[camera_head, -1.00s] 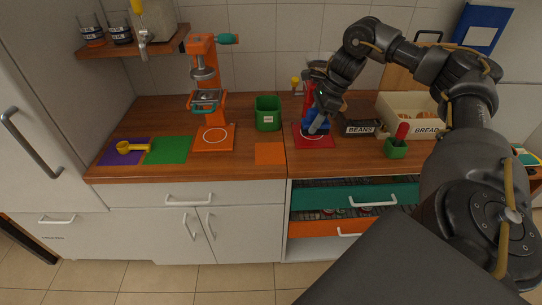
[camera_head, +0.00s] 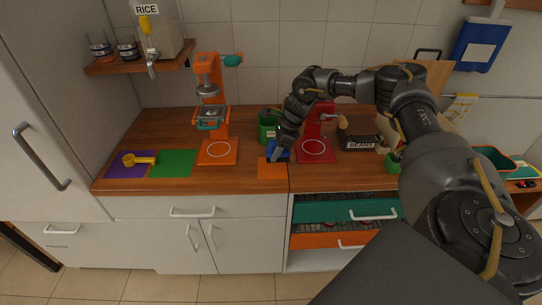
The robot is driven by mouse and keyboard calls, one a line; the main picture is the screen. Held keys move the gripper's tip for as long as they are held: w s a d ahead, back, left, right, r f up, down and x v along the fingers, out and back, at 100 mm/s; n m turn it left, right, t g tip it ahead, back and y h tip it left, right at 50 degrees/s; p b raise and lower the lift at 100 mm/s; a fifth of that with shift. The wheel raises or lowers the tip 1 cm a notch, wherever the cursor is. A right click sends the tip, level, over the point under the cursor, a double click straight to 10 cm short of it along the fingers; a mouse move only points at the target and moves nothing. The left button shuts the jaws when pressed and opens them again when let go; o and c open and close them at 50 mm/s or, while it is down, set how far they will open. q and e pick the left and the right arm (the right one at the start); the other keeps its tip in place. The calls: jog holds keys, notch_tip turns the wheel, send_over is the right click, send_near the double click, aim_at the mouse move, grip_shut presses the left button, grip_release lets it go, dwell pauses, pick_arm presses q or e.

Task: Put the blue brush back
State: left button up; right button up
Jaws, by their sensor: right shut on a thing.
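My right gripper (camera_head: 277,151) reaches down over the counter, between the green bin and the red machine. It is shut on a blue thing (camera_head: 284,155), which looks like the blue brush; the fingers and wrist hide much of it. It is just behind the orange square mat (camera_head: 271,178), left of the red machine's base. I cannot tell whether it touches the counter. My left gripper is not in view.
The red machine (camera_head: 312,122) stands close right of my gripper, the green bin (camera_head: 266,127) close left. A BEANS box (camera_head: 359,142) and a small green pot (camera_head: 391,164) are further right.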

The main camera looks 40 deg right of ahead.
jog(key=shift+w+a+f, duration=0.35)
jog(key=shift+w+f, duration=0.15)
jog(key=shift+f, duration=0.25)
jog(key=p+x, duration=0.2)
jog(key=shift+d+f, duration=0.15)
jog(key=shift+f, duration=0.2)
jog(key=shift+f+p, duration=0.3)
jog(key=shift+f+b, duration=0.3)
jog(key=shift+b, duration=0.05)
jog(key=o, duration=0.9)
jog(key=shift+o, duration=0.2)
